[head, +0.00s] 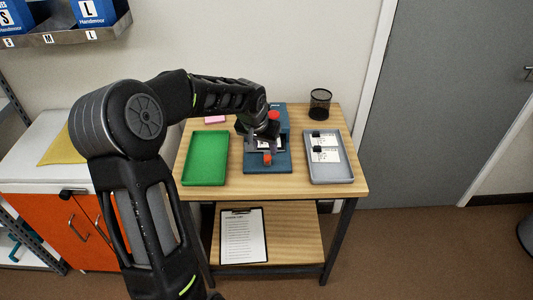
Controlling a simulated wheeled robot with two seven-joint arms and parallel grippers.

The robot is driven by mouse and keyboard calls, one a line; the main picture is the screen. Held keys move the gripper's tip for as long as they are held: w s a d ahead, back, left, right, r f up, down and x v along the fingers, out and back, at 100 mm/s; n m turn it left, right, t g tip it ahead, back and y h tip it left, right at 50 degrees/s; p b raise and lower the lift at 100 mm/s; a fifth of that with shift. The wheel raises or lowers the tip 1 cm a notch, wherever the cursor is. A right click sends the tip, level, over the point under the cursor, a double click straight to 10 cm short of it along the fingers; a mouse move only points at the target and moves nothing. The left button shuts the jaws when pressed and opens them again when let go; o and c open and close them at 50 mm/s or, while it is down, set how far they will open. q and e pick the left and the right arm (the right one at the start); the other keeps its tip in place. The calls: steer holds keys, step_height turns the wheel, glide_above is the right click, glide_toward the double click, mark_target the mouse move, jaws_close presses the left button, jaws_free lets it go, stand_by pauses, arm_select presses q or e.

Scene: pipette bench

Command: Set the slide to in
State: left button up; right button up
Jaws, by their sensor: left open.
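A blue device (281,168) stands in the middle of the wooden table, with a red knob (273,116) near its top and a small red-orange part (267,159) at its front. This front part may be the slide's handle, but I cannot tell. My left gripper (262,146) is over the device, its fingers apart around the front part of it. I cannot tell whether the fingers touch anything. The gripper and wrist hide much of the device's middle. My right gripper is not in view.
A green tray (188,179) lies left of the device. A grey tray (342,179) with white cards and dark pieces lies right. A black mesh cup (320,103) and a pink block (215,119) stand at the back. A clipboard (243,212) lies on the lower shelf.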

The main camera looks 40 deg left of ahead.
mark_target(267, 156)
arm_select(q)
steer(key=x, duration=0.6)
steer(key=shift+c, duration=0.3)
jaws_close()
stand_by(1.0)
